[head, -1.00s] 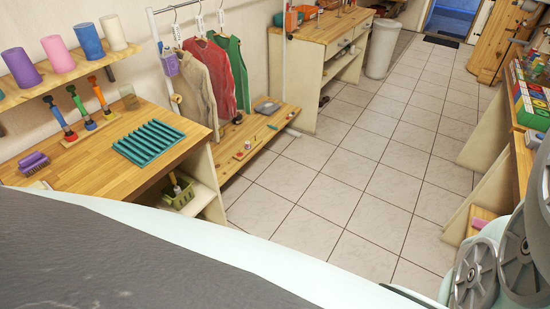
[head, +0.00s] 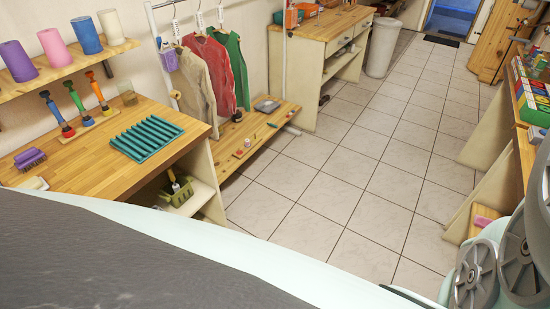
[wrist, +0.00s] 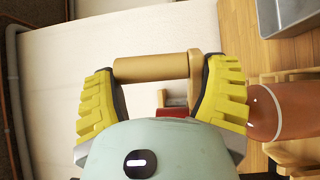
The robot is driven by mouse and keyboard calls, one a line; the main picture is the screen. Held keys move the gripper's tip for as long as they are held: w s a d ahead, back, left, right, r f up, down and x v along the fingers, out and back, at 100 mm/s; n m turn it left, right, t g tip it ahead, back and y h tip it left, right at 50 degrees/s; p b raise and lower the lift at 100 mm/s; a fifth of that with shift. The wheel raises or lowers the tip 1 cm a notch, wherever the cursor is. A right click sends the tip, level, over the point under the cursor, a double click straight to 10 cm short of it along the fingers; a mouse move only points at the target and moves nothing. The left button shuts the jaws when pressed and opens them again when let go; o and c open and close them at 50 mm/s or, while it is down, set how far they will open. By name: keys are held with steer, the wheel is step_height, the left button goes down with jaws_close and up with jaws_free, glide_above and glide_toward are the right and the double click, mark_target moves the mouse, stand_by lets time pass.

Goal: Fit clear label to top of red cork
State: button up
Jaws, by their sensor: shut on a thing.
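My gripper (wrist: 152,90) shows in the wrist view, with two yellow ribbed fingers. A tan cylinder (wrist: 152,68) lies crosswise between the fingertips, and the gripper is shut on it. A pale wooden piece (wrist: 194,68) is at the cylinder's right end, beside the right finger. A small red part (wrist: 177,112) shows between the fingers, nearer the palm; its full shape is hidden. I cannot make out a clear label or be sure which thing is the red cork. The gripper is out of the head view.
A brown-orange cylinder (wrist: 280,111) is close to the right finger. A grey tray (wrist: 287,14) sits on wood beyond. In the head view, a workbench (head: 85,175) holds a teal ribbed rack (head: 146,138); a clothes rail (head: 154,60) stands behind. The tiled floor (head: 345,180) is clear.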

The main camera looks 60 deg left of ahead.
steer(key=shift+f+b, duration=0.4)
steer(key=shift+f, duration=0.05)
steer(key=o, duration=1)
steer(key=shift+a, duration=0.1)
steer(key=v, duration=1.2)
steer(key=shift+w, duration=0.1)
